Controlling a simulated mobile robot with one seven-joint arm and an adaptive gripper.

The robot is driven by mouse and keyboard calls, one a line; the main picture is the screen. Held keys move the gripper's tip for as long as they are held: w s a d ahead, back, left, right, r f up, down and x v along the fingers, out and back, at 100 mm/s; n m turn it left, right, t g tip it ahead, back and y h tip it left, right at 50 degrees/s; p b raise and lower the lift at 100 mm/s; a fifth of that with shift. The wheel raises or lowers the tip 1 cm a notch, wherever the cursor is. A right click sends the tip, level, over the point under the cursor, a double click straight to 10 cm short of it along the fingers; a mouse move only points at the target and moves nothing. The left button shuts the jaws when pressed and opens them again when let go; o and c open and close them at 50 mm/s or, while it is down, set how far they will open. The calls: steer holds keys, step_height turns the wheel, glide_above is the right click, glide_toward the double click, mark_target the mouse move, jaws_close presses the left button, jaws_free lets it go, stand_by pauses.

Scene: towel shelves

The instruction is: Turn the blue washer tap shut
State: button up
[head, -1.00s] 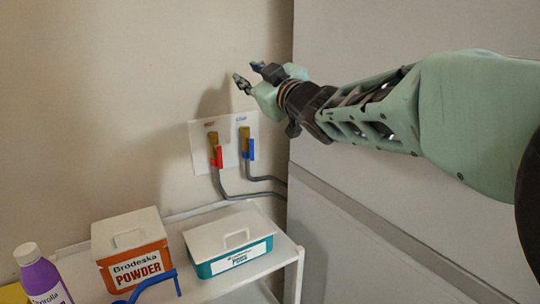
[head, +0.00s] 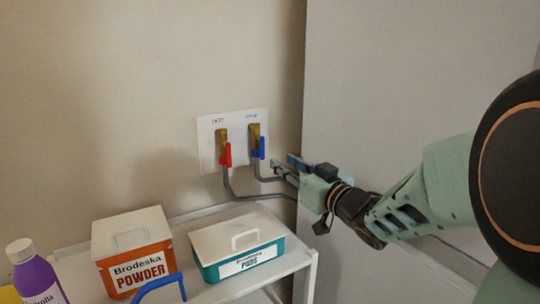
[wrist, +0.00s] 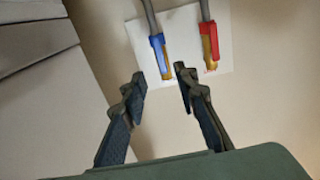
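The blue tap (head: 258,147) is on a white wall plate (head: 207,160), on a brass valve with a grey hose below it. Its blue lever lies in line with the valve and hose. The red tap (head: 226,153) is to its left in the head view. My gripper (head: 286,166) is just right of and below the blue tap in the head view. In the wrist view the fingers (wrist: 160,85) are spread and empty. The blue lever (wrist: 159,50) shows beyond the gap between them, apparently untouched, and the red lever (wrist: 209,42) is to the right.
A white shelf (head: 302,261) below holds an orange powder box (head: 135,252), a teal pods box (head: 238,245), a purple bottle (head: 40,279) and a blue handle (head: 158,286). A large grey panel (head: 400,80) stands on the right. The wall above the plate is clear.

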mark_target(263, 150)
steer(key=x, duration=1)
steer(key=shift+w+a+f+b, duration=0.15)
steer(key=shift+w+a+b, duration=0.05)
steer(key=shift+w+b, duration=0.1)
steer(key=shift+c, duration=0.7)
jaws_close()
